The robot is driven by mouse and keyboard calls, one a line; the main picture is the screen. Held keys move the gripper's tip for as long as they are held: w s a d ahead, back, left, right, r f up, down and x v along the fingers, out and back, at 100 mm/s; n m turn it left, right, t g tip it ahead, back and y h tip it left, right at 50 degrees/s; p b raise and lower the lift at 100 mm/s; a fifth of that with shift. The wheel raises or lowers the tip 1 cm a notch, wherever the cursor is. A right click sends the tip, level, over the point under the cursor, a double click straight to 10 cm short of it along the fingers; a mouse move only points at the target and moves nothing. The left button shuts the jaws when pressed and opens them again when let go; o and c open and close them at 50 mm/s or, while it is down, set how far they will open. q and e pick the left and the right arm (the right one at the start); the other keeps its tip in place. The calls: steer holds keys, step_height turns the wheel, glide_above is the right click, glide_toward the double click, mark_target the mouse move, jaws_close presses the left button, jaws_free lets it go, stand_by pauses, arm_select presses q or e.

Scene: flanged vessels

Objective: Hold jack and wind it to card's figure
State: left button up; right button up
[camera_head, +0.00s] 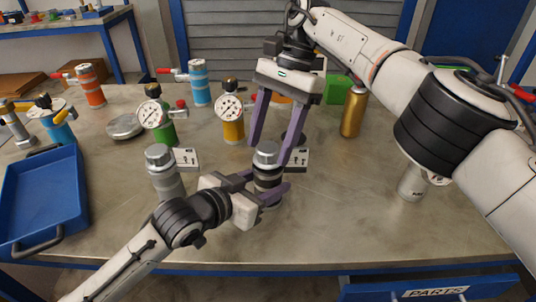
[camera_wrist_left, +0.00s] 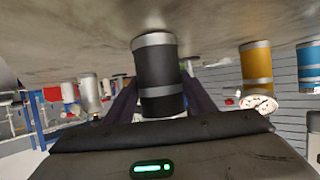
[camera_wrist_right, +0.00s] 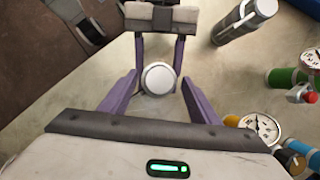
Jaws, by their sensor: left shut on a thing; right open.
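A jack with a dark body and silver cap (camera_head: 267,150) stands upright on the table. My left gripper (camera_head: 270,189) is shut on its lower body; its dark side (camera_wrist_left: 158,75) fills the middle of the left wrist view. My right gripper (camera_head: 266,152) points down from above, open, one finger on each side of the cap. In the right wrist view the round cap (camera_wrist_right: 158,78) lies between its fingertips, with gaps showing. A white card (camera_head: 296,158) with dark marks stands just right of the jack; its figure is too small to read. A second, similar silver jack (camera_head: 163,172) stands to the left.
A second card (camera_head: 186,159) stands by that jack. Behind are green (camera_head: 160,128) and yellow (camera_head: 233,128) cylinders with gauges, and a gold bottle (camera_head: 353,112). A blue tray (camera_head: 70,165) lies at far left. The table's front right is mostly clear.

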steer(key=shift+m, duration=0.3)
